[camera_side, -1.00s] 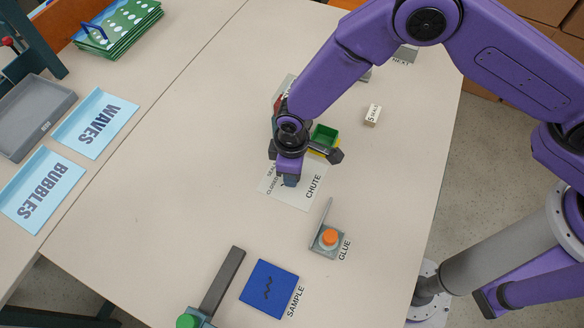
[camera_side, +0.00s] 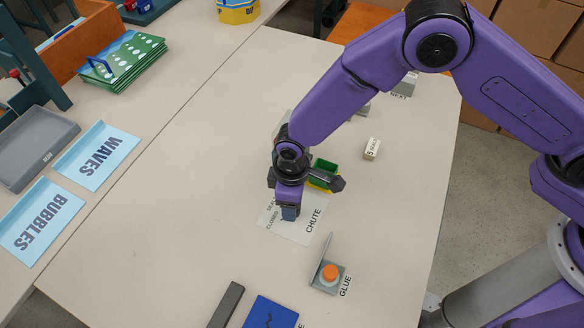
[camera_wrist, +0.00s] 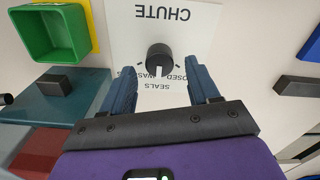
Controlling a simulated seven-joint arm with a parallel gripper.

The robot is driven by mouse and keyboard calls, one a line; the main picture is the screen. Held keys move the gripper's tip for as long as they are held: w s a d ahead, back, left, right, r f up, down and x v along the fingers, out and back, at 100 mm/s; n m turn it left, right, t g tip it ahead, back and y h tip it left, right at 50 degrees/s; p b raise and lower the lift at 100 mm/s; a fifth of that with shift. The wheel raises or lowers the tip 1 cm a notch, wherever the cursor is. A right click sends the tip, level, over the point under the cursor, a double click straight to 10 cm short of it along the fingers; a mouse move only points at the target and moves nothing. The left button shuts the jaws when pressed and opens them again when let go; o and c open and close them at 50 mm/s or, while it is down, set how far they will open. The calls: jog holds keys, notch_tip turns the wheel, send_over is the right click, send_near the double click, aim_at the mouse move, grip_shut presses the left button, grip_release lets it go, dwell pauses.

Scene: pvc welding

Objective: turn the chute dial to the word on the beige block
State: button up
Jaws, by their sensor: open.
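The chute dial (camera_wrist: 159,58) is a black round knob with a white pointer mark, on a white CHUTE card (camera_wrist: 185,22). In the wrist view the mark points down the picture, toward the printed word SEALS. Other words beside it, including CLOSED, are partly hidden by my fingers. My gripper (camera_wrist: 162,78) is open, with one blue finger on each side just short of the dial; contact is not visible. In the side view my gripper (camera_side: 289,213) is over the card and hides the dial. The beige block (camera_side: 371,149) lies behind and to the right; its word is too small to read surely.
A green bin (camera_wrist: 48,34) on a yellow base stands close to the card. The glue stand with an orange knob (camera_side: 330,272) and a blue sample plate (camera_side: 270,314) are nearer the front. Light-blue WAVES (camera_side: 97,156) and BUBBLES (camera_side: 40,222) trays lie left. The middle-left tabletop is clear.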

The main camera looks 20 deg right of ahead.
notch_tip(320, 180, up, 15)
dwell(0.4)
jog(key=shift+f, duration=0.1)
jog(key=s+d+r, duration=0.3)
jog(key=s+d, duration=0.3)
jog(key=d, duration=0.5)
jog(key=s+d+r, duration=0.3)
jog(key=s+d, duration=0.3)
jog(key=d, duration=0.6)
jog(key=s+d+r, duration=0.4)
jog(key=s+d, duration=0.3)
jog(key=d, duration=0.5)
jog(key=shift+n, duration=0.3)
